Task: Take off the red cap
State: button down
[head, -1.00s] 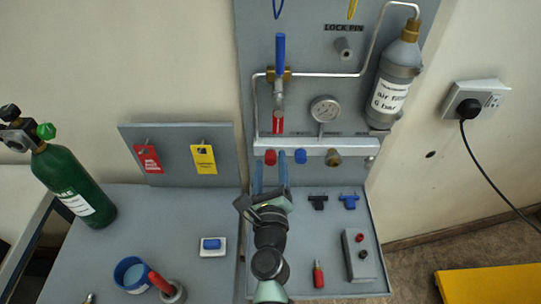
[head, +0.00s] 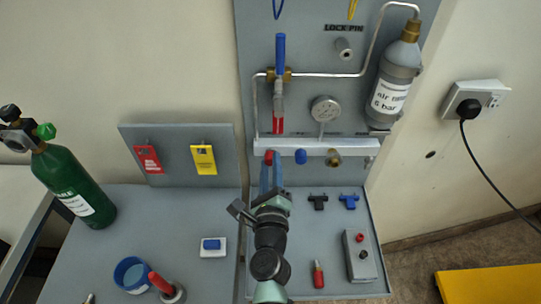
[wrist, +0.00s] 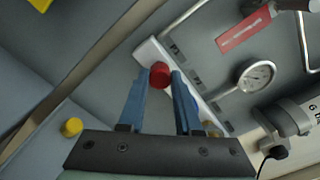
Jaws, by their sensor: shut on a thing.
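The red cap (head: 269,155) is on the left end of the white manifold bar (head: 312,146) on the grey panel. In the wrist view the red cap (wrist: 160,74) sits between the blue fingertips of my gripper (wrist: 159,75). My gripper (head: 270,165) also shows in the head view, reaching up to the cap from below. Its fingers are shut on the cap and partly cover it. The cap still appears to be against the bar.
A blue cap (head: 300,156) and a brass cap (head: 334,158) sit to the right on the same bar. A gauge (head: 325,109) and a blue-handled valve (head: 280,65) are above. A shelf with tools lies below; a green cylinder (head: 75,185) stands far left.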

jog(key=shift+n, duration=0.4)
jog(key=shift+s, duration=0.15)
jog(key=shift+s, duration=2)
jog(key=shift+n+p, duration=0.3)
jog(key=shift+n, duration=0.1)
